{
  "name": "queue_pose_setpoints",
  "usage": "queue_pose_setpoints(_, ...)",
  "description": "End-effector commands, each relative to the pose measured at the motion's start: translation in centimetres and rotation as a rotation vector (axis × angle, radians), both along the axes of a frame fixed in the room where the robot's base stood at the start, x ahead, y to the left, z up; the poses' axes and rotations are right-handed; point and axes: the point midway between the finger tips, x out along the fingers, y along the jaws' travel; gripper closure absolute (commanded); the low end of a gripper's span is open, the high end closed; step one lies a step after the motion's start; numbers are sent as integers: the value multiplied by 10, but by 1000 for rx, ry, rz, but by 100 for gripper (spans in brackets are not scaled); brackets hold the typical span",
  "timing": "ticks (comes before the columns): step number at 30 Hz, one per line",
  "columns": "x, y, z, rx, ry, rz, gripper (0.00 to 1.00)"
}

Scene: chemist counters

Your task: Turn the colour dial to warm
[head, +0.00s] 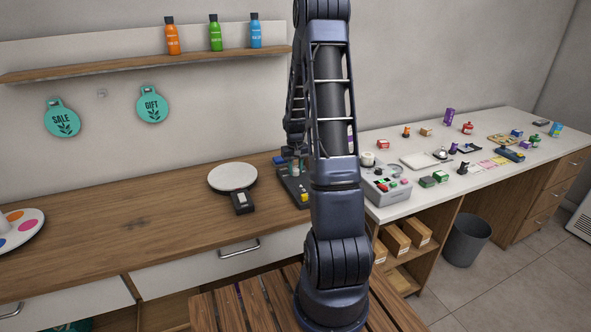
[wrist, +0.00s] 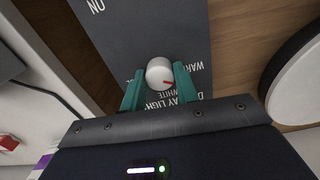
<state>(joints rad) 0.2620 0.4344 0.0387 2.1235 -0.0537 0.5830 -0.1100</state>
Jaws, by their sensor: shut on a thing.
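The colour dial (wrist: 158,71) is a round white knob with a short red mark, on a dark panel (wrist: 150,25) with white lettering. My gripper (wrist: 159,76) is shut on the dial, one teal finger on each side of it. The red mark points to the lower right in the wrist view. A label starting "WAR" is to the right of the dial, and partly hidden "DAYLIGHT" and "WHITE" lettering is below it. In the head view, the dark device (head: 302,200) stands on the wooden counter, partly hidden behind my arm; the dial cannot be made out there.
A round white disc on a dark stand (head: 233,177) is left of the device. A grey box with buttons (head: 386,188) is on the white counter to the right, with several small items beyond. The wooden counter (head: 130,222) is mostly clear at left.

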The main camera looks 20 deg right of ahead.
Motion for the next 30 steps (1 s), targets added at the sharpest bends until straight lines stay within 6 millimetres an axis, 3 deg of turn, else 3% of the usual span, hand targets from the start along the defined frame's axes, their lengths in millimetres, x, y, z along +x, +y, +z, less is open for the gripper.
queue_pose_setpoints(15, 0, 0, 1, -1, -2, 20, 92)
queue_pose_setpoints(16, 0, 0, 1, -1, -2, 20, 68)
queue_pose_setpoints(19, 0, 0, 1, 0, -1, 20, 48)
queue_pose_setpoints(30, 0, 0, 4, -1, -2, 20, 48)
